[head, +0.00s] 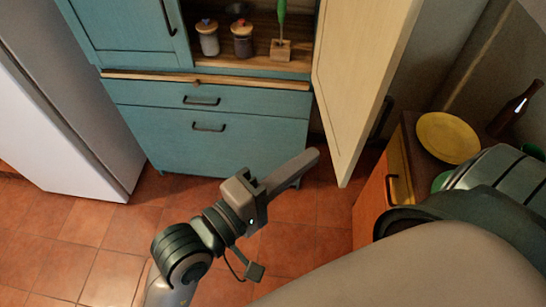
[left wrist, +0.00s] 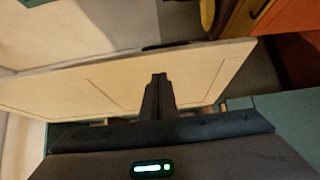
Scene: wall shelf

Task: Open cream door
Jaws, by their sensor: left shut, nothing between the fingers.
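The cream door (head: 358,65) stands swung out from the right side of the teal cabinet (head: 240,130), with its inner panelled face toward me. A dark handle (head: 381,117) shows past its far edge. My left gripper (head: 314,156) is shut and empty, close to the door's lower part at its left. In the left wrist view the closed fingers (left wrist: 158,78) stand in front of the door (left wrist: 60,95), which spans the picture. I cannot tell whether they touch it. My right gripper is not in view; part of my right arm fills the lower right.
The open compartment holds two lidded jars (head: 242,42) and a wooden block (head: 280,50) with a green-handled tool. On the right, a counter (head: 410,135) bears a yellow plate (head: 447,138) and a dark bottle (head: 513,110). A white fridge (head: 65,130) stands left. The tiled floor is clear.

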